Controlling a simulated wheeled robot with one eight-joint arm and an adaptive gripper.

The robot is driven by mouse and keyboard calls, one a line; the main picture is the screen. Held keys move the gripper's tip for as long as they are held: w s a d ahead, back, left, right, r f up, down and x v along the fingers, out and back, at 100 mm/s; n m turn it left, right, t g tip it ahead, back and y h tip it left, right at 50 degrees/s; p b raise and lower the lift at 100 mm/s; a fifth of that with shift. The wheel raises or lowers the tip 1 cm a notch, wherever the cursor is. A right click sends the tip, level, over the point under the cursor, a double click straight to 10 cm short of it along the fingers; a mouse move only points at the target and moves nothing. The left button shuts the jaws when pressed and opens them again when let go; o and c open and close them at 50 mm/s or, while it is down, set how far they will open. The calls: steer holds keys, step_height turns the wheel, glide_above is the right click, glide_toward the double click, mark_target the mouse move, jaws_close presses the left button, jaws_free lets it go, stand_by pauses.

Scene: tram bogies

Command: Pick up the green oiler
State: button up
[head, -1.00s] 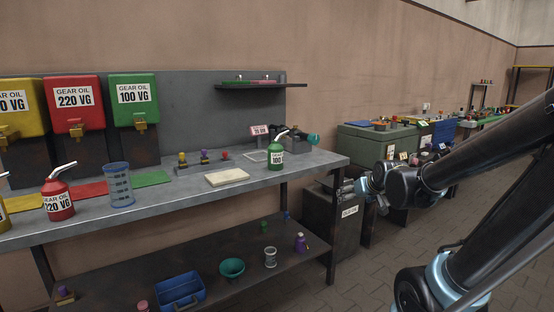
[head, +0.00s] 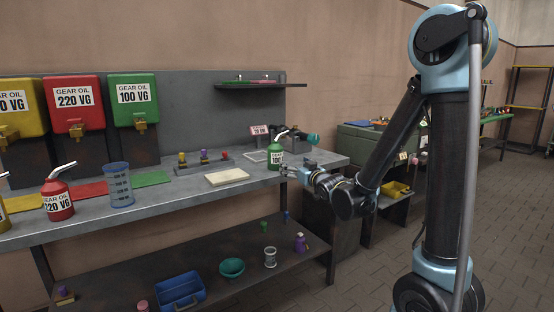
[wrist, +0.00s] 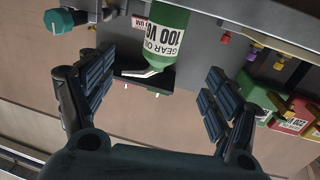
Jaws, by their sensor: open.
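The green oiler (head: 276,157), with a pale bent spout and a label reading 100, stands upright near the right end of the grey workbench (head: 205,190). My gripper (head: 291,171) is at the bench's front edge, just right of and in front of the oiler, partly overlapping it in the picture. In the wrist view the oiler (wrist: 167,32) appears upside down beyond and between the two spread fingers of my gripper (wrist: 157,75). The jaws are open and empty, and a gap shows on each side of the oiler.
A grey fixture with a teal knob (head: 313,138) stands behind the oiler; the knob also shows in the wrist view (wrist: 60,20). A cream pad (head: 227,177), a small rack of coloured knobs (head: 204,160), a blue-marked beaker (head: 118,185) and a red oiler (head: 58,198) are further left.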

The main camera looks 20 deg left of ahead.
mark_target(280, 156)
steer(key=x, duration=1.1)
steer(key=shift+w+a, duration=0.15)
steer(key=shift+w, duration=0.05)
steer(key=shift+x, duration=2.7)
steer(key=shift+s+a+f, duration=0.1)
steer(key=shift+s+a, duration=0.05)
steer(key=shift+a, duration=0.05)
steer(key=shift+s, duration=0.1)
steer(key=shift+c, duration=0.2)
steer(key=c, duration=1.4)
steer(key=shift+c, duration=0.3)
